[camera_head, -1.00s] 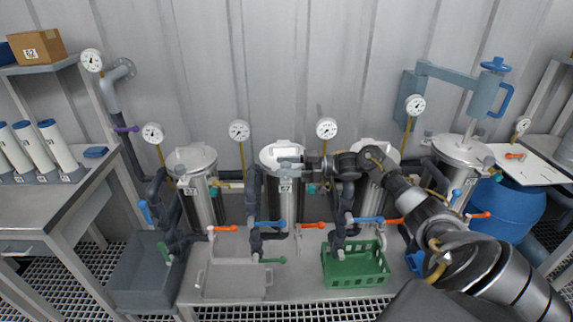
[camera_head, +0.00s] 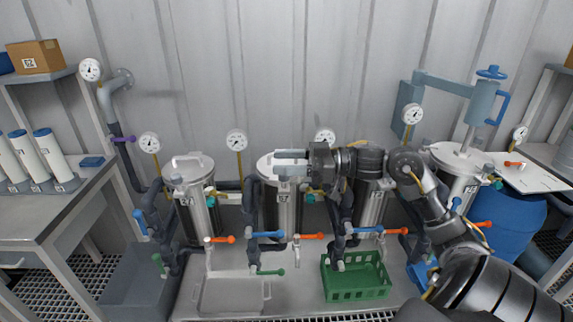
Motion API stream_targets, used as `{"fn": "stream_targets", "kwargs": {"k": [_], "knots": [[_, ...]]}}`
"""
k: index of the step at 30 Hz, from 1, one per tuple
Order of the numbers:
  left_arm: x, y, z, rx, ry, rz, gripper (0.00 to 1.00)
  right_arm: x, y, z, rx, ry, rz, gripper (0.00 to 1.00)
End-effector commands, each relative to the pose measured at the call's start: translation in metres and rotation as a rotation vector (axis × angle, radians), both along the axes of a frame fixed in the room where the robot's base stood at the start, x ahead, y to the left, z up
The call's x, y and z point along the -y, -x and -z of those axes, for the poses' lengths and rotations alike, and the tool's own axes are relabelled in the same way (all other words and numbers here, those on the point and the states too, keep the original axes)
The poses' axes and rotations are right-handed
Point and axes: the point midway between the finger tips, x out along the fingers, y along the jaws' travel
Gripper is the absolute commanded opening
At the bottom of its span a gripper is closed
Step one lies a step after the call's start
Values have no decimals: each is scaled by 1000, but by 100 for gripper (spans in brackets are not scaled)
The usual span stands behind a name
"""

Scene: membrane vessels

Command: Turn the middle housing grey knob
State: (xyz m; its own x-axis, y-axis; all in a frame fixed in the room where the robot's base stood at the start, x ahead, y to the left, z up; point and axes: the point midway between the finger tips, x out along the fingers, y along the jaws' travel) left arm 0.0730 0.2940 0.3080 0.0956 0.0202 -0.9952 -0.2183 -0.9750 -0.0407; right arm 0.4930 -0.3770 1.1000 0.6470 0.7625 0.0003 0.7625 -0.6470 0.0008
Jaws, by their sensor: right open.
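The middle housing (camera_head: 283,210) is an upright steel cylinder with a white lid and a number label, in the row of filter housings behind the bench. My right gripper (camera_head: 288,163) comes in from the right and points left across the lid, fingers apart. It is at the top of this housing and covers much of the lid. The grey knob cannot be made out clearly; the gripper seems to hide it. I cannot tell whether the fingers touch it. My left gripper is not in view.
Other housings stand left (camera_head: 192,205) and right (camera_head: 369,205). Pressure gauges rise behind them. Orange and blue valve handles line the front. A green crate (camera_head: 356,293) and a grey tray (camera_head: 232,309) are on the bench. A blue barrel (camera_head: 512,225) is at right.

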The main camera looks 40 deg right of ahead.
Motion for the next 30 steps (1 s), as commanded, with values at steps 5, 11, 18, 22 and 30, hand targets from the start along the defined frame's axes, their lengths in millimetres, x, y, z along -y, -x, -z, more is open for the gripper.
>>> {"fn": "stream_targets", "kwargs": {"k": [5, 11, 18, 22, 30], "knots": [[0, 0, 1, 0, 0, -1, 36, -6, 8, -4, 1, 0, 0, 51], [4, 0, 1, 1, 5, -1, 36, -7, 9, -5, 1, -1, 1, 51], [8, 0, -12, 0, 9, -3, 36, -11, 10, -4, -23, -31, -4, 52], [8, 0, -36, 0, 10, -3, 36, -30, 13, 8, -75, -182, -15, 52], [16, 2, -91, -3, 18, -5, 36, -37, -8, 29, 31, -536, 392, 52]]}}
